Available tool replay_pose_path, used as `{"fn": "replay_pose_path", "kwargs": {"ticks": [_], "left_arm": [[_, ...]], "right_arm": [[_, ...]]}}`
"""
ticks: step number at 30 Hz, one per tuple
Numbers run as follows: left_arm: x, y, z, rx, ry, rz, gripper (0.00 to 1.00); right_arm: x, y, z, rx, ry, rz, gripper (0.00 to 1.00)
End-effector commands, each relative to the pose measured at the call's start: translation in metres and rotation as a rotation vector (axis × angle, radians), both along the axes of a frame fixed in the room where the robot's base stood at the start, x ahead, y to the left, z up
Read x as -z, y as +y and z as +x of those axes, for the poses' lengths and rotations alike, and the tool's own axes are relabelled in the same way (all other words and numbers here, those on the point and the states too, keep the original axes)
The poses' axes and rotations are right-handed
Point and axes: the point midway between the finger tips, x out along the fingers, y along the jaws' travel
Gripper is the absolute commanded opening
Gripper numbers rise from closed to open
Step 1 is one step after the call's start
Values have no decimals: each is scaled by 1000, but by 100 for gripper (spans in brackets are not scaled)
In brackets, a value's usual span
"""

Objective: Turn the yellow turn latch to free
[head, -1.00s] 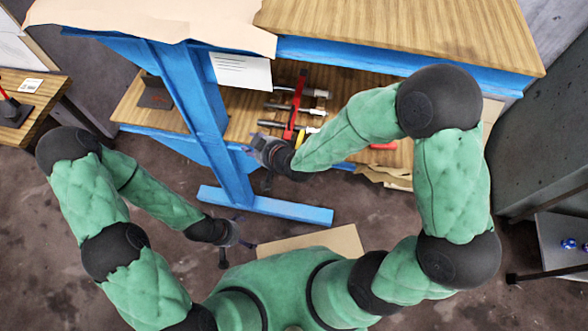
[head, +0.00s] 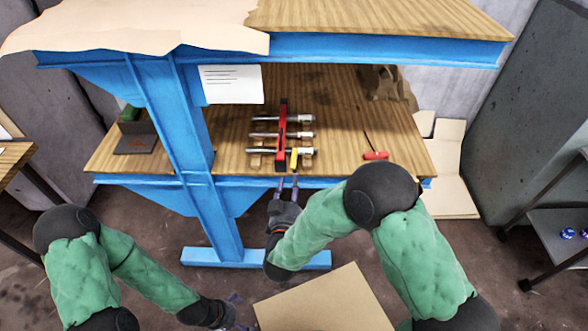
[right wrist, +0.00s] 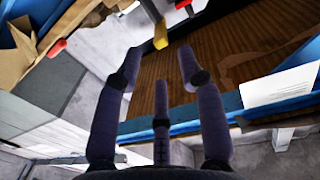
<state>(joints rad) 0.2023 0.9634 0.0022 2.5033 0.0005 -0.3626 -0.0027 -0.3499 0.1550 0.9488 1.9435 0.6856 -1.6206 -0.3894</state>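The yellow turn latch (head: 294,158) is a small upright tab at the front end of a red bar (head: 283,135) that crosses several metal rods on the shelf. In the right wrist view the latch (right wrist: 161,36) shows beyond my fingertips, roughly between them. My right gripper (head: 285,186) is just in front of the shelf edge, below the latch in the picture. Its fingers (right wrist: 160,62) are spread with nothing between them, apart from the latch. My left gripper (head: 232,312) hangs low at the bottom of the head view, small and partly hidden; its finger state is unclear.
The blue bench frame (head: 170,110) has an upright left of the rods and a top board above them. A red-handled tool (head: 375,155) lies right of the rods. A cardboard sheet (head: 325,300) lies on the floor.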

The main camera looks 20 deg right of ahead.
Motion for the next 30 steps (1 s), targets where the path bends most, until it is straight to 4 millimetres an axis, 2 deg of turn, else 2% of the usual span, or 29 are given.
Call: {"fn": "replay_pose_path", "kwargs": {"ticks": [6,13,18,27,28,30], "left_arm": [[12,0,0,0,0,0,100],[20,0,0,0,1,0,100],[23,0,0,0,1,0,100],[23,0,0,0,1,0,100],[23,0,0,0,1,0,100],[23,0,0,0,1,0,100]], "right_arm": [[2,-16,38,4,-2,2,39],[2,-26,68,1,-1,2,39],[1,-30,79,0,1,0,39],[1,-31,81,-1,1,0,39],[1,-31,81,-1,1,0,36],[1,-31,81,-2,1,0,17]]}}
